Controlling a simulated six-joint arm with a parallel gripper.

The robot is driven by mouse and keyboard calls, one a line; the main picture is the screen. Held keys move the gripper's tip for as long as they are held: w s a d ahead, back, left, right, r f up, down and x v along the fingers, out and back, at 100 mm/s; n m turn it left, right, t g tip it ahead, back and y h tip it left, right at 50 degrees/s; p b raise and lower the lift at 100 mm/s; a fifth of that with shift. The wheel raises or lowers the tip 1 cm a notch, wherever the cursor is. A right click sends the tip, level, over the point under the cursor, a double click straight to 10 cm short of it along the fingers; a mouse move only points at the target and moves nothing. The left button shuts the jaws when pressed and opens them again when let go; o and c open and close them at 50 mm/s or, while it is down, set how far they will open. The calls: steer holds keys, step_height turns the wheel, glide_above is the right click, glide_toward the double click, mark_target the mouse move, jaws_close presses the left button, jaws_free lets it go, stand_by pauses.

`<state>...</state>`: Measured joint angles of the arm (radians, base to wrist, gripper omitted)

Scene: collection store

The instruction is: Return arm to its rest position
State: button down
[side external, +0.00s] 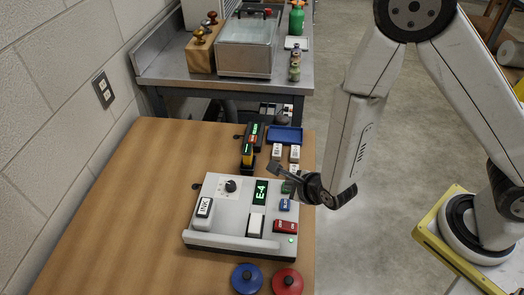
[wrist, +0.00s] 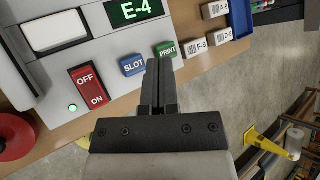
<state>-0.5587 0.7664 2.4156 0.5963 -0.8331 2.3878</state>
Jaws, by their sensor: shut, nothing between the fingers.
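My gripper (side external: 276,171) is shut and empty. In the side external view it hangs over the right edge of a grey machine (side external: 228,219). The machine has an E-4 display (side external: 260,192), a dark knob (side external: 231,186), an INK button (side external: 204,207), a white key and a red OFF/ON switch (side external: 286,227).
A blue tray (side external: 285,135) and small labelled blocks (side external: 277,152) lie behind the machine, near a black-and-yellow device (side external: 250,147). Blue (side external: 247,278) and red (side external: 287,281) round lids sit in front. The wooden table (side external: 150,190) is clear at left. A metal bench (side external: 180,65) stands behind.

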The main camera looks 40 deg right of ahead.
steer(key=shift+r, duration=0.1)
steer(key=s+d+r+n+g, duration=0.3)
steer(key=d+r+n, duration=0.3)
steer(key=n, duration=0.7)
steer(key=s+d+r+n+g, duration=0.3)
steer(key=d+r+n, duration=0.3)
steer(key=n, duration=0.8)
steer(key=shift+d+r+n+g, duration=0.3)
steer(key=shift+d+r, duration=0.1)
steer(key=shift+r, duration=0.15)
